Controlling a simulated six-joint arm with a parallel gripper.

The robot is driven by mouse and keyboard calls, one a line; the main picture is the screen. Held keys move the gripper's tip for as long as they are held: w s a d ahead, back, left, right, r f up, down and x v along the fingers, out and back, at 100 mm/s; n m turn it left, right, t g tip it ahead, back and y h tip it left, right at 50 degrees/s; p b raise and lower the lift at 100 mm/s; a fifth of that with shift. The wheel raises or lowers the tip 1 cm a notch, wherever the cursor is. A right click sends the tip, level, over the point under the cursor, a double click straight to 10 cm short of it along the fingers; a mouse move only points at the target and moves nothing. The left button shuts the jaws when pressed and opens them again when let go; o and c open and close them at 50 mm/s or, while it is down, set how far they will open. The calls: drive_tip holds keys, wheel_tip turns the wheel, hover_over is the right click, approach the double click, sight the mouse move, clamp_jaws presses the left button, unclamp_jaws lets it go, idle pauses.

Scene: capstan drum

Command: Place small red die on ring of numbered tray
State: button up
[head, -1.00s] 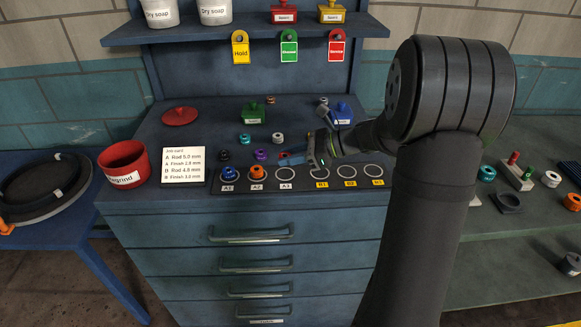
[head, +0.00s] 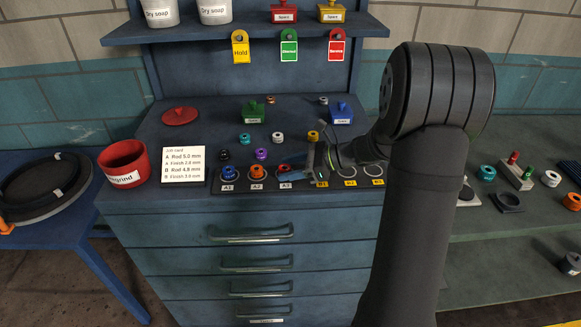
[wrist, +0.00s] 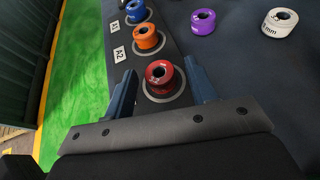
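The small red die (head: 284,168) sits on the A3 ring of the numbered tray (head: 215,187). In the wrist view the red die (wrist: 159,74) is upright, with the pale ring showing around its base. My gripper (head: 303,165) is low over the tray at the die. In the wrist view my gripper (wrist: 160,85) has one finger on each side of the die, with a gap to both. Part of the tray's B1 place is hidden behind the gripper in the head view.
A blue die (head: 228,173) and an orange die (head: 257,172) sit on A1 and A2, close beside. Purple (head: 261,154), white (head: 278,137) and other dies stand behind the tray. A job card (head: 183,165) and red bin (head: 122,163) are at left.

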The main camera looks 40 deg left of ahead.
sight(290, 168)
drive_tip(key=shift+r, duration=0.15)
drive_tip(key=v, duration=1.2)
drive_tip(key=x, duration=1.2)
drive_tip(key=shift+r, duration=1.8)
drive_tip(key=shift+f, duration=0.15)
